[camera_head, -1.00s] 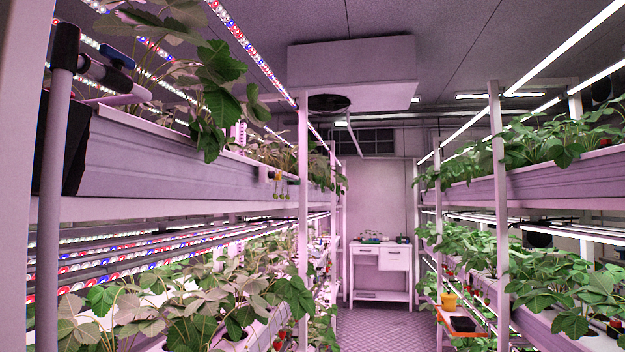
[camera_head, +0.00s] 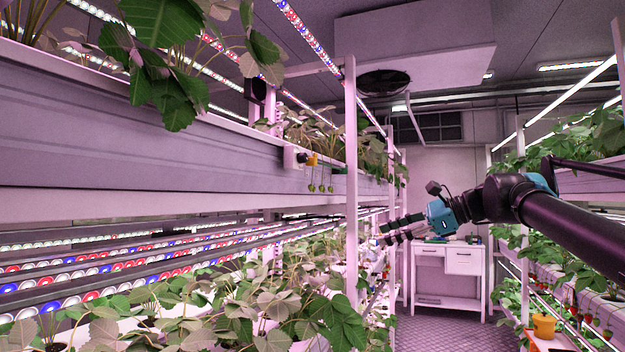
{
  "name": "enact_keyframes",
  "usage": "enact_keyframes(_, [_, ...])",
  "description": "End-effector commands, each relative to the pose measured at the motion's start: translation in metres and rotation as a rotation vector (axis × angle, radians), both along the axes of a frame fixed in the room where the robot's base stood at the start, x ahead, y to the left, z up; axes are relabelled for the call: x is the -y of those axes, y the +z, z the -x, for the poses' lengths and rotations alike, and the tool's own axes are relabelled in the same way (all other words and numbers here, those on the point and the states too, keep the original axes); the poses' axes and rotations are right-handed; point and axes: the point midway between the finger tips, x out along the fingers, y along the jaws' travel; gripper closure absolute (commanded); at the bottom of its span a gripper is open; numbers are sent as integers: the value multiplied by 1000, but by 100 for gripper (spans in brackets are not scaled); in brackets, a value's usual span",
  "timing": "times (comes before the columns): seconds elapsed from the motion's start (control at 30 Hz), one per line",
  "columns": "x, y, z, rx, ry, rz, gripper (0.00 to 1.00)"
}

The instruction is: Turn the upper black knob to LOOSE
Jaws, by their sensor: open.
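A small white box (camera_head: 291,157) is fixed to the face of the upper left planter. A small dark round part (camera_head: 302,158), which may be the black knob, shows on it beside a yellow part (camera_head: 312,160). Any LOOSE marking is too small to read. My gripper (camera_head: 386,233) is open and empty, reaching in from the right over the aisle. In the picture it lies right of and below the box, apart from it.
The upper left planter (camera_head: 120,150) has leaves hanging over its edge. A white rack post (camera_head: 351,190) stands between the box and my gripper in the picture. A white cabinet (camera_head: 450,262) stands at the aisle's end.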

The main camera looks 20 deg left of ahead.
Motion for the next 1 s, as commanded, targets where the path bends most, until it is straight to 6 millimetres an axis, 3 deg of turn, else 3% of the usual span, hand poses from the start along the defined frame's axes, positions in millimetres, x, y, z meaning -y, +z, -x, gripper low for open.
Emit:
enact_keyframes(0.03, [-7, 41, 1, -67, -7, -75, 56])
enact_keyframes(0.1, [-15, 88, 5, -160, -11, -171, 56])
enact_keyframes(0.2, [-21, 141, 12, -266, -7, -276, 56])
enact_keyframes(0.3, [-23, 174, 17, -334, -1, -342, 56])
enact_keyframes(0.4, [-25, 190, 20, -369, 4, -374, 56])
enact_keyframes(0.57, [-38, 193, 21, -380, 9, -382, 56])
enact_keyframes(1.0, [-120, 192, 14, -377, 8, -380, 56])
